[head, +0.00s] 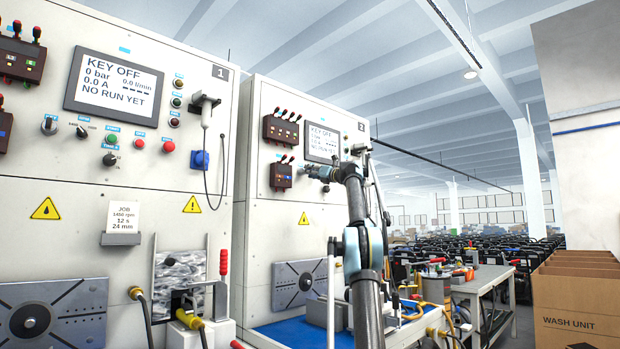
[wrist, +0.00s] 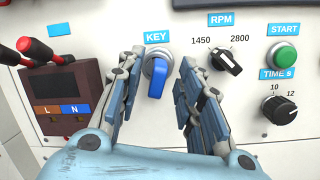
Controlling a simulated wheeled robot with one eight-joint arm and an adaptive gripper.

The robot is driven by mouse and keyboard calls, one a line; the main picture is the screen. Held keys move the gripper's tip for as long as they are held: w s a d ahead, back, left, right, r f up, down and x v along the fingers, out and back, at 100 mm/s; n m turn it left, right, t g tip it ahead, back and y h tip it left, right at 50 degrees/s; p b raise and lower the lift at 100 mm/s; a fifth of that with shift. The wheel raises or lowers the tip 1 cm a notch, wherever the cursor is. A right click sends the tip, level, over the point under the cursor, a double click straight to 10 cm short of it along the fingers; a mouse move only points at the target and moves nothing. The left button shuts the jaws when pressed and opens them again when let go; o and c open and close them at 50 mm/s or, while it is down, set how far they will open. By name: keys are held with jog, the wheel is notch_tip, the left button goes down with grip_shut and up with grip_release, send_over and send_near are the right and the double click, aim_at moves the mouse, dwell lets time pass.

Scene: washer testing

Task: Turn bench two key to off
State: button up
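Bench two (head: 262,215) is the pale cabinet marked 2 in the head view. Its screen (head: 323,143) reads KEY OFF at the top; the smaller lines are hard to read. In the wrist view the blue key (wrist: 157,80) sits under the KEY label, its handle near upright with a slight tilt. My gripper (wrist: 161,68) is open, with one finger on each side of the key. Gaps show between the key and both fingers. In the head view my gripper (head: 319,172) is at the panel below the screen and hides the key.
Right of the key are the RPM knob (wrist: 226,60), the green START button (wrist: 285,55) and the TIME knob (wrist: 279,103). A dark box with red levers (wrist: 55,98) stands out at left. Bench one (head: 190,235) is left; a cluttered table (head: 485,283) is right.

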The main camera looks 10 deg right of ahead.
jog(key=v, duration=1.2)
jog(key=shift+w+f, duration=0.1)
